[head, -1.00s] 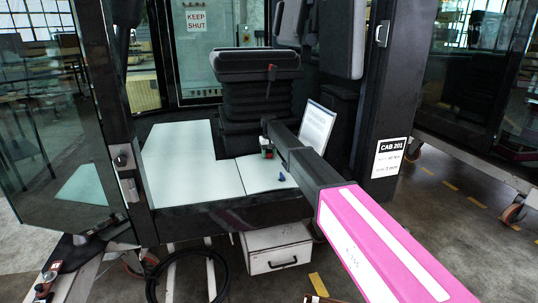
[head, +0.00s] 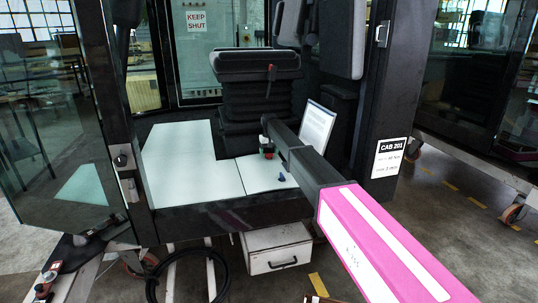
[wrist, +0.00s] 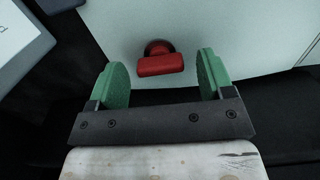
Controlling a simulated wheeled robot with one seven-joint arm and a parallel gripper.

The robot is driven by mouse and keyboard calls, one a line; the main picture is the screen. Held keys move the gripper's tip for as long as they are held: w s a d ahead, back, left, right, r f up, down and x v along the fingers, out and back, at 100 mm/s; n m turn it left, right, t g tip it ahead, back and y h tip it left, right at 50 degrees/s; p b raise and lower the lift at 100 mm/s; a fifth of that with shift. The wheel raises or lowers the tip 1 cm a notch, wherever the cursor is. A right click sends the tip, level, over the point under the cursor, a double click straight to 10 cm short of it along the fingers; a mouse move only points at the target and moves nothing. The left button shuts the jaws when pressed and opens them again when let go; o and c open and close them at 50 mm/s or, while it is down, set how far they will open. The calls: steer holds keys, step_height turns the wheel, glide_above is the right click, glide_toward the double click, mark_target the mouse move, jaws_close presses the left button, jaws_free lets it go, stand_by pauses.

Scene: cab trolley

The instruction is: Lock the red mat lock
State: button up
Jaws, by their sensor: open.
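The red mat lock (wrist: 160,64) is a red T-shaped knob on a dark round base, set in the pale floor mat (wrist: 230,40). In the wrist view its bar lies roughly crosswise, slightly tilted. My gripper (wrist: 162,75) is open, with one green pad on each side of the lock and gaps between them. I cannot tell how high the pads are over the mat. In the head view my gripper (head: 266,150) is small over the mat (head: 250,180), and my arm hides part of the area. A blue knob (head: 281,177) sits nearer the mat's front edge.
The black seat base (head: 255,100) stands behind the mat. A framed sheet (head: 317,125) leans to the right of my gripper, near the cab post (head: 383,100). A white drawer box (head: 277,250) is below the cab floor.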

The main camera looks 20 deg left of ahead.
step_height(320, 180, up, 10)
stand_by(0.4)
